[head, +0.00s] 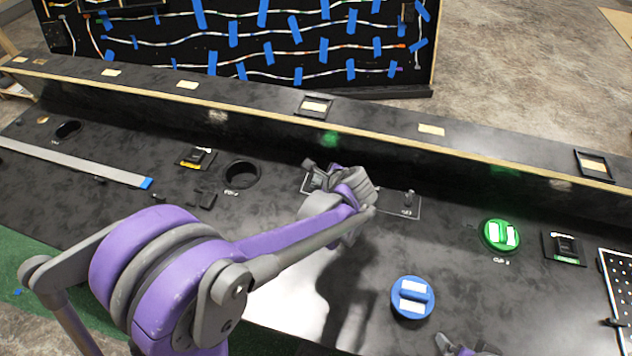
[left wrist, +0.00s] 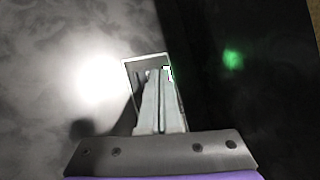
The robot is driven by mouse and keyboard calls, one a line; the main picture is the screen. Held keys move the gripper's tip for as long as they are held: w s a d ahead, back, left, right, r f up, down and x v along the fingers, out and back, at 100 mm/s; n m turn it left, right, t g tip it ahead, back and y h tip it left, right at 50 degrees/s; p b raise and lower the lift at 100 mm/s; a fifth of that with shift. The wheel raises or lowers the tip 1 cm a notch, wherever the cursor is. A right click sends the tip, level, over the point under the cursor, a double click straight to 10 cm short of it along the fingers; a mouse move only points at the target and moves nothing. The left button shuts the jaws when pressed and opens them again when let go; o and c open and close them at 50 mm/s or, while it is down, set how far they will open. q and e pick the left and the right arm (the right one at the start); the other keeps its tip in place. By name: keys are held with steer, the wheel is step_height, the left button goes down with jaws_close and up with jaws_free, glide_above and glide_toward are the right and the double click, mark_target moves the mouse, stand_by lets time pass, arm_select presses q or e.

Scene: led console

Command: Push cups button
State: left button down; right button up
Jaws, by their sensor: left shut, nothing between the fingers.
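My left gripper (head: 312,172) is shut and empty. It reaches over the black console (head: 225,222), at a white-outlined panel (head: 385,203) near the raised back ledge. In the left wrist view, its closed fingers (left wrist: 160,98) cover much of the panel outline (left wrist: 147,57). I cannot tell whether the tips touch the panel. No label I can read marks the cups button; a green round button (head: 502,236) and a blue round button (head: 412,298) stand to the right. My right gripper (head: 466,346) is at the bottom edge, mostly cut off.
A round hole (head: 242,174) and small black parts lie left of the panel. A grey strip (head: 75,163) with a blue end lies farther left. A black device (head: 564,248) and a perforated plate (head: 618,285) are at right. The ledge (head: 380,122) runs behind.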

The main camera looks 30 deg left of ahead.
arm_select(q)
steer(key=shift+r+p, duration=2.15)
steer(key=shift+r, duration=0.85)
arm_select(e)
steer(key=shift+w+r, duration=0.15)
steer(key=shift+r, duration=1)
steer(key=shift+w+r, duration=0.1)
steer(key=shift+r, duration=1.05)
